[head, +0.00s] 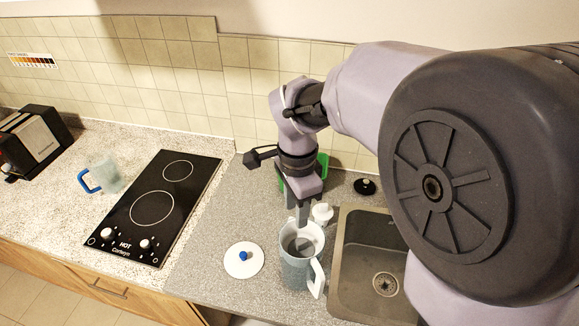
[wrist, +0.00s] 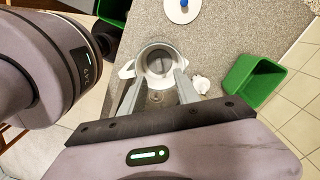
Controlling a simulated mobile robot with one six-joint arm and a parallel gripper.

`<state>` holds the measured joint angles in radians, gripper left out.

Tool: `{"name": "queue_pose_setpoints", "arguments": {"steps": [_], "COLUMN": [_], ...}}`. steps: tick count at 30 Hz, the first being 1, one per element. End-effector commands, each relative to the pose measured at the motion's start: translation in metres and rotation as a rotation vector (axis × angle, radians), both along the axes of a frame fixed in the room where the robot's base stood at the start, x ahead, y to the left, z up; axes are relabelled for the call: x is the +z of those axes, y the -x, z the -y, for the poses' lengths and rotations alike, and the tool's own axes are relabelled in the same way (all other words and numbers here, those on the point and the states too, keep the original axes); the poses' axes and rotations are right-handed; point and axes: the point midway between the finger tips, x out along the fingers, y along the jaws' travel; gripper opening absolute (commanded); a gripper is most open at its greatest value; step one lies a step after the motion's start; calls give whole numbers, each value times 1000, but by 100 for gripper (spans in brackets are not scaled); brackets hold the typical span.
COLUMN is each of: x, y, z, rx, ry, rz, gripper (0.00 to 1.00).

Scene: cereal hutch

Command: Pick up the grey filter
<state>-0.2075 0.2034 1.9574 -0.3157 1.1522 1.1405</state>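A pale blue-grey pitcher (head: 296,270) with a white handle stands on the grey counter, left of the sink. My gripper (head: 305,238) points down into its open top. In the wrist view my gripper (wrist: 160,74) has its two fingers apart, one on each side of a grey ring (wrist: 158,48) at the pitcher's mouth. The ring looks like the grey filter, but I cannot clearly separate it from the pitcher's rim. I see no firm hold on it. The pitcher's inside is partly hidden by the fingers.
A white lid with a blue knob (head: 234,266) lies left of the pitcher. A small white object (head: 322,213) stands behind it. A green bin (wrist: 255,85), a sink (head: 350,290), a black lid (head: 366,187), a cooktop (head: 130,220), a blue-handled jug (head: 106,174) and a toaster (head: 40,138) also show.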

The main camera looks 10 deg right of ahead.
Motion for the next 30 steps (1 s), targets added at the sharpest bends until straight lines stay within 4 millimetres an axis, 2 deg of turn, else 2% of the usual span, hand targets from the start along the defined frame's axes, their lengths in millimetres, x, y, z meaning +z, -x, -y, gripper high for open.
{"name": "queue_pose_setpoints", "arguments": {"steps": [1, 6, 12, 18, 21, 27, 30], "x": [-22, -68, -92, -130, -139, -138, -138], "y": [1, 1, 1, 2, 1, 1, 1], "z": [1, 1, 4, 17, 16, 16, 16], "rx": [1, 2, 1, 2, 2, 3, 3], "ry": [1, -1, -1, -1, -1, -2, -2], "rz": [-5, -3, 0, -1, 1, 2, 2], "gripper": [38, 38, 38, 38, 38, 38, 19]}}
